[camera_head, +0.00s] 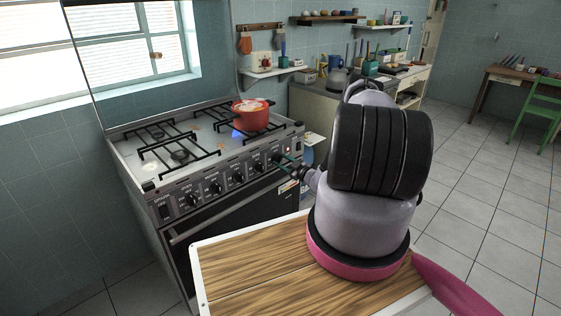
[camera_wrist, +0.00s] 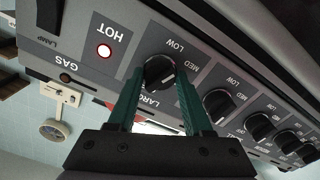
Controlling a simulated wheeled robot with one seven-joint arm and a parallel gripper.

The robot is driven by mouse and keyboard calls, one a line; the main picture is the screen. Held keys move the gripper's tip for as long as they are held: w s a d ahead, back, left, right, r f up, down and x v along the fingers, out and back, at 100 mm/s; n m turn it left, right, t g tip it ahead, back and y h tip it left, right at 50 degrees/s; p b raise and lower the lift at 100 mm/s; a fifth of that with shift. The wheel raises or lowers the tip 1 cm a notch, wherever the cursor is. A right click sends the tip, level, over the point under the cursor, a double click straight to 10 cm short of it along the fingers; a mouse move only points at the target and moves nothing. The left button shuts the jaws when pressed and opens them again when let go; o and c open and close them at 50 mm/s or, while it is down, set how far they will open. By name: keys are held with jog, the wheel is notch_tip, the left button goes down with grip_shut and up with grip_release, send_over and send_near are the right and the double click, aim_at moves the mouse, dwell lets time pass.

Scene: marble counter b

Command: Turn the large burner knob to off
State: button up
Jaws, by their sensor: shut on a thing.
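The large burner knob (camera_wrist: 159,72) is black and round, at the right end of the row on the stove's front panel. Its label is partly covered by my finger, and LOW and MED marks are printed around it. My gripper (camera_wrist: 158,76) has its two green fingers on either side of this knob, shut on it. In the head view my gripper (camera_head: 287,160) reaches the right end of the panel, and the knob is mostly hidden. A blue flame (camera_head: 237,133) burns at the burner under the red pot (camera_head: 250,113).
More black knobs (camera_wrist: 218,104) line the panel beside the held one. The oven handle (camera_head: 215,217) runs below the panel. Tiled floor (camera_head: 480,190) lies open at the right.

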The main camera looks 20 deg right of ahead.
jog(key=shift+m, duration=0.3)
jog(key=m, duration=0.5)
jog(key=o, duration=1)
jog(key=n, duration=0.5)
